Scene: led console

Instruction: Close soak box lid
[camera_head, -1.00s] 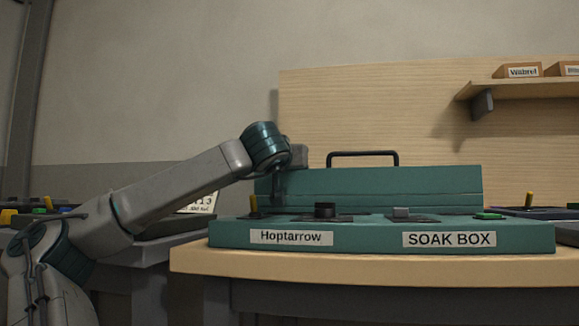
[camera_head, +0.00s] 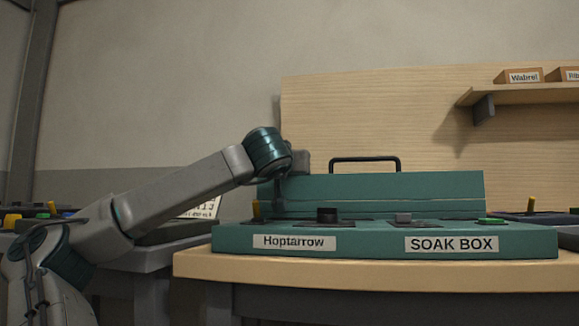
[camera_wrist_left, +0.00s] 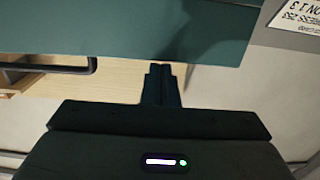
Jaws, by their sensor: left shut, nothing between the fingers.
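The soak box (camera_head: 385,244) is a teal console with the labels "Hoptarrow" and "SOAK BOX" on its front. Its teal lid (camera_head: 400,190) stands raised along the back, with a black handle (camera_head: 365,160) on its upper edge. My left gripper (camera_head: 281,190) is at the lid's left end, partly lost against the dark wrist. In the left wrist view the shut, empty fingers (camera_wrist_left: 161,72) overlap the edge of the lid (camera_wrist_left: 120,25), and the handle (camera_wrist_left: 50,66) is to their left. I cannot tell whether they touch the lid. My right gripper is out of view.
The box stands on a wooden table (camera_head: 330,270) with knobs and buttons on its top. A wooden board (camera_head: 420,110) rises behind it, with a shelf (camera_head: 520,92) holding labelled boxes at right. More coloured controls (camera_head: 40,215) lie at far left.

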